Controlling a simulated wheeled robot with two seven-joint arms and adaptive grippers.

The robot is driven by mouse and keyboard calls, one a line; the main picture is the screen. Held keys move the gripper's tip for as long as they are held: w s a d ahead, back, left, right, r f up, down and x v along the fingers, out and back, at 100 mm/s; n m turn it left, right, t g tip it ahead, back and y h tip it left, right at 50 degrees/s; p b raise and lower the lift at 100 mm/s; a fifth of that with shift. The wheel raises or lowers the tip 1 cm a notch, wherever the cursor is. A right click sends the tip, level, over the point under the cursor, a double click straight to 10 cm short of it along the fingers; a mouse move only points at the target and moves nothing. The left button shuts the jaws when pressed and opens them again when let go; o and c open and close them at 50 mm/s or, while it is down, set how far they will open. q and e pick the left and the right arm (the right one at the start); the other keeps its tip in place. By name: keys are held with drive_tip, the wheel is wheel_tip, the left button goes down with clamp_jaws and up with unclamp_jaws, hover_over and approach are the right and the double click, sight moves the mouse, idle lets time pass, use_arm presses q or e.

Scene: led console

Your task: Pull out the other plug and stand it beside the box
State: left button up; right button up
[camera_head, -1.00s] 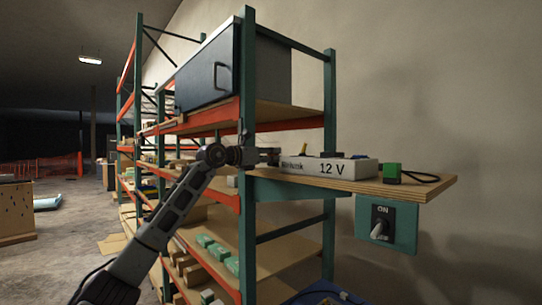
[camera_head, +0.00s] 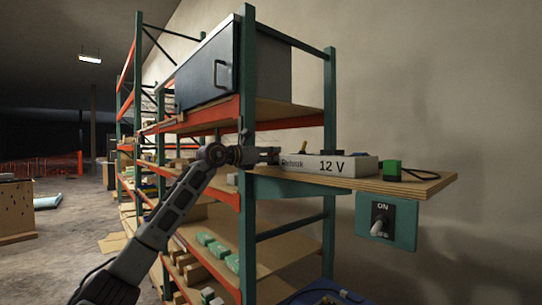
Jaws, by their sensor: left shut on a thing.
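A low white box (camera_head: 342,168) marked "12 V" lies on the wooden shelf board. A yellow lever (camera_head: 303,147) and dark parts stand on its top. My left gripper (camera_head: 274,155) is at the box's left end, shut on the other plug, which its fingers hide. I cannot tell whether that plug is still seated. A green plug (camera_head: 392,168) stands on the board just right of the box, with a black cable (camera_head: 422,175) looping behind it. My right gripper is not in view.
The bare board end (camera_head: 440,182) extends to the right. A green plate with an ON switch (camera_head: 381,220) hangs below it. A green rack post (camera_head: 248,90) rises close to my left gripper. A dark cabinet (camera_head: 208,75) sits on the shelf above.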

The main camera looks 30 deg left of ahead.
use_arm(q)
drive_tip(key=shift+f, duration=0.4)
idle(0.4)
drive_tip(key=o, duration=1.1)
drive_tip(key=shift+s, duration=0.1)
drive_tip(key=v, duration=1.1)
drive_tip(key=shift+s+a, duration=0.15)
drive_tip(key=shift+s, duration=0.25)
drive_tip(key=shift+r, duration=0.1)
